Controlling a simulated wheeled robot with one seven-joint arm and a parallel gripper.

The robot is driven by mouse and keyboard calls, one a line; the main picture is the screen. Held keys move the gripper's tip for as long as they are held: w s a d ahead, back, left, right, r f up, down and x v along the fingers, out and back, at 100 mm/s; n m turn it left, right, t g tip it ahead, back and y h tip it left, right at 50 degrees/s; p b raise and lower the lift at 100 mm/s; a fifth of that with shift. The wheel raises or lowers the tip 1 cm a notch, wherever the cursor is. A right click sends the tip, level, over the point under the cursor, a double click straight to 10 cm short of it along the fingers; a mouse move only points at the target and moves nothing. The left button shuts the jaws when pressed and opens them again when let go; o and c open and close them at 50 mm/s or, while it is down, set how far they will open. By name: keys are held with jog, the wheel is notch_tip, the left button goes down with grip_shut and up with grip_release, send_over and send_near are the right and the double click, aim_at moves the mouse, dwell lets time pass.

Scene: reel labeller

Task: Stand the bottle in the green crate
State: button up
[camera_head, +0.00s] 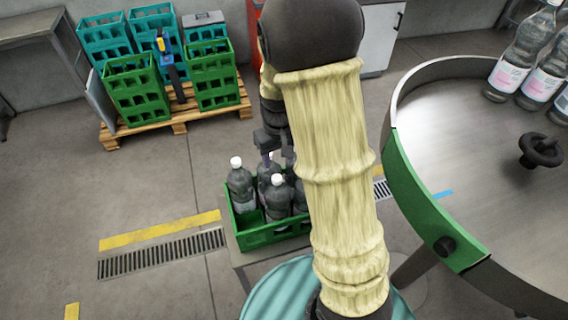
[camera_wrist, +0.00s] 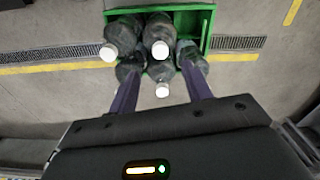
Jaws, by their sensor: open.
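The green crate (camera_head: 272,236) stands on a small grey stand in the head view. Several dark bottles with white caps stand in it, including one at its left (camera_head: 241,188) and one at its front (camera_head: 278,200). My gripper (camera_head: 277,160) is above the back of the crate, partly hidden by my arm. In the wrist view my gripper (camera_wrist: 160,68) is open, its two fingers reaching down among the bottles. A bottle (camera_wrist: 160,72) shows between the fingers; I cannot tell whether they touch it. The crate's rim (camera_wrist: 212,30) shows there too, beside an open space at one corner.
A round steel table (camera_head: 470,150) with a green edge is at the right, with several labelled bottles (camera_head: 517,58) on it. A pallet (camera_head: 180,118) of green and teal crates stands at the back left. The floor at the left is clear around a drain grate (camera_head: 160,254).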

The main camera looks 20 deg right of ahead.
jog(key=s+r+m+t, duration=0.2)
jog(key=s+r, duration=0.3)
jog(key=s, duration=0.7)
jog(key=shift+c, duration=0.2)
jog(key=shift+r, duration=0.1)
jog(key=shift+c, duration=1.2)
